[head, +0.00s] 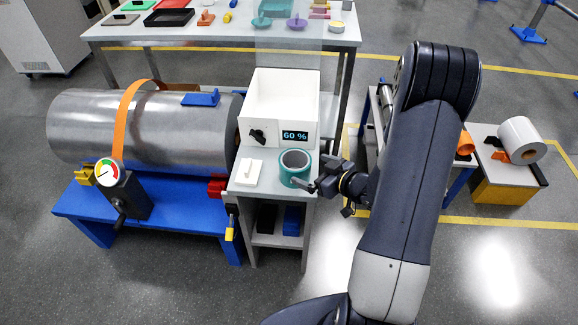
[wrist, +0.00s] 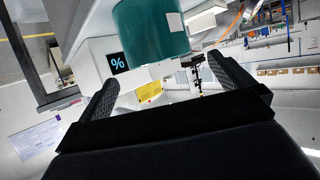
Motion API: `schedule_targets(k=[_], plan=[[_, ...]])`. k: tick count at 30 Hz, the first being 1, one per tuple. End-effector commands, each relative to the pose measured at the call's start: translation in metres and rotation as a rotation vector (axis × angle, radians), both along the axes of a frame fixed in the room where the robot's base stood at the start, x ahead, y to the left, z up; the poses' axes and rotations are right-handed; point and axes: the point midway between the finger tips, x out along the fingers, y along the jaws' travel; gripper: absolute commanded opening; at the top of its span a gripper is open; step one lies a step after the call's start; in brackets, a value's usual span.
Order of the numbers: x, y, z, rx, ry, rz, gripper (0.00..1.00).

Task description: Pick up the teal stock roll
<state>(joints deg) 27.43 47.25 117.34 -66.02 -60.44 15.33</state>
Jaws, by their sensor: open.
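The teal stock roll (head: 295,166) is a hollow ring standing on end on the narrow grey cabinet (head: 245,185), at its right front. My gripper (head: 318,186) is beside the roll at its right front, low near the cabinet top. In the wrist view the roll (wrist: 150,32) with a pale label is at the top, beyond the fingertips. The fingers of my gripper (wrist: 162,72) are spread apart with nothing between them. Whether a finger touches the roll I cannot tell.
A white box (head: 280,95) with a dial and a 60 % display (head: 295,135) stands close behind the roll. A white switch plate (head: 248,172) lies left of it. A steel cylinder (head: 150,125) lies on a blue bench further left. Open floor is at front right.

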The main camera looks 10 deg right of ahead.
Motion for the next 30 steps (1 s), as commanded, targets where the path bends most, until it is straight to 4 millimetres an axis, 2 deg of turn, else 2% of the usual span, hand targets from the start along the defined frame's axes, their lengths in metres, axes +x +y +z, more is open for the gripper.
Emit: schedule_targets(k=[4, 11, 19, 29, 30], plan=[[0.018, 0.012, -0.008, -0.001, 0.000, 0.004, 1.00], [0.032, 0.020, -0.014, -0.001, 0.000, 0.000, 1.00], [0.064, 0.037, -0.028, -0.002, 0.000, 0.001, 1.00], [0.070, 0.040, -0.030, -0.002, 0.000, -0.001, 1.00], [0.070, 0.040, -0.030, -0.002, 0.000, -0.001, 0.97]])
